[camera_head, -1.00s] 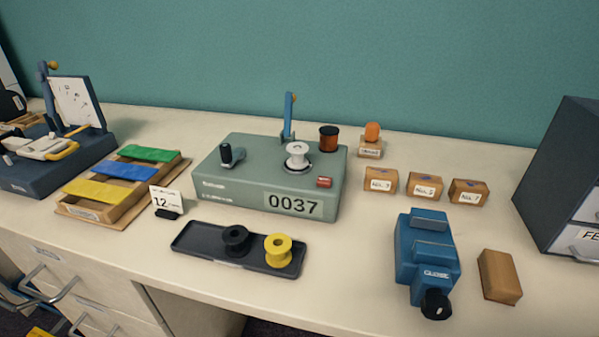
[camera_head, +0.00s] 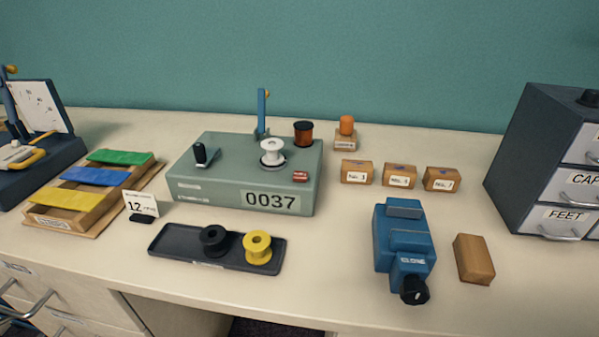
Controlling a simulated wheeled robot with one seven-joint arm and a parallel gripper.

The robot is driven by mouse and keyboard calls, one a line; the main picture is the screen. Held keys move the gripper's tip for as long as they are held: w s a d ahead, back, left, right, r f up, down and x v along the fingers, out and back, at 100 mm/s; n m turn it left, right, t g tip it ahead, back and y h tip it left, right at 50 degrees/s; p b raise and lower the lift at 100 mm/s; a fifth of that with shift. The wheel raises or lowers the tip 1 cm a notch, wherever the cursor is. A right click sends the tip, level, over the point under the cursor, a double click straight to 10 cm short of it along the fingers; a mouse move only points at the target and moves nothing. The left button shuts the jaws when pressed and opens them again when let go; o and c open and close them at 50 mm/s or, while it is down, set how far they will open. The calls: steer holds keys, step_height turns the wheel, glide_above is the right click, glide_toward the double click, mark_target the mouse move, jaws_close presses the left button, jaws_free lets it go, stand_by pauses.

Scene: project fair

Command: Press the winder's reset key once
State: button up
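The winder (camera_head: 190,185) is a grey-green box on the bench. Its front shows a counter (camera_head: 270,201) reading 0037. A small red key (camera_head: 300,176) sits on its top near the front right edge; its lettering is too small to read. A white spool (camera_head: 272,151) stands on the winder's top, left of and behind the red key. A black crank knob (camera_head: 200,153) is at the top left, a blue upright arm (camera_head: 262,112) at the back, and a copper-brown wire spool (camera_head: 303,132) at the back right. My gripper is not in view.
In front of the winder is a dark tray (camera_head: 165,241) with black and yellow spools. A card reading 12 (camera_head: 141,205) stands left. Right are small labelled boxes (camera_head: 399,176), a blue device (camera_head: 402,245), a wooden block (camera_head: 473,259) and a drawer cabinet (camera_head: 525,150).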

jaws_close()
stand_by(0.3)
stand_by(1.1)
